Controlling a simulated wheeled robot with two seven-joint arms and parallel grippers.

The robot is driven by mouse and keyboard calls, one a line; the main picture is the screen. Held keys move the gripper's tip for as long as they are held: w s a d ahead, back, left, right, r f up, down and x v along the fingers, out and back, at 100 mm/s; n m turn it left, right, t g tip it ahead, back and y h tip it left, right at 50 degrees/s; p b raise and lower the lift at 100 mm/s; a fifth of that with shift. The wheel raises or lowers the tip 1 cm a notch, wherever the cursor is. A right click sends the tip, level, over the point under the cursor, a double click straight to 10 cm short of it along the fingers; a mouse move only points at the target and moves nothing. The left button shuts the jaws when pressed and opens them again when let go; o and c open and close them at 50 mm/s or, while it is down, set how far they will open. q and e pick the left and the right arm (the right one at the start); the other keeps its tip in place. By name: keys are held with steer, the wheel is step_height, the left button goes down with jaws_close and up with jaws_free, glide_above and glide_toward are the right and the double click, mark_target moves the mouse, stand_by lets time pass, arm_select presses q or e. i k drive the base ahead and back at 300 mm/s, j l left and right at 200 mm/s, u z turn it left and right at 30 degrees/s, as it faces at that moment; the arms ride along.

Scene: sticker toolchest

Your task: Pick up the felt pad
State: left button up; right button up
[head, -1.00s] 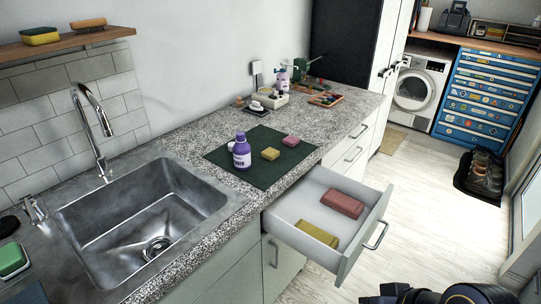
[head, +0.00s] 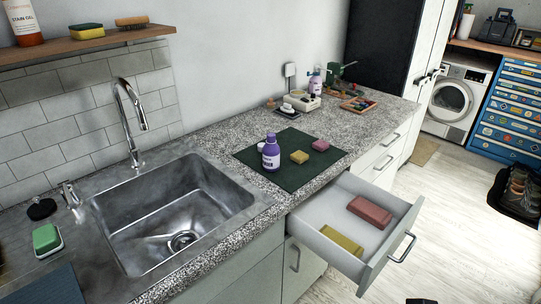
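Several small pads are in the head view, and I cannot tell for sure which is the felt pad. A yellow block (head: 299,157) and a pink block (head: 321,145) lie on a dark green mat (head: 262,179) on the counter. A flat red pad (head: 369,212) and a flat yellow-green pad (head: 342,240) lie apart in the open drawer (head: 330,208). A green-topped pad (head: 46,239) lies left of the sink. Neither of my grippers shows; only a small dark piece, probably of my arm, shows at the bottom edge.
A purple bottle (head: 271,152) stands on the mat. The steel sink (head: 150,213) and its tall faucet (head: 132,130) are at left. The drawer juts out from the counter. A shelf (head: 90,42) holds a bottle, a sponge and a brush.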

mark_target(299, 157)
steer(key=i+l+u, duration=0.2)
steer(key=u, duration=0.2)
steer(key=i+l+u, duration=0.5)
steer(key=l+u, duration=0.15)
steer(key=u, duration=0.2)
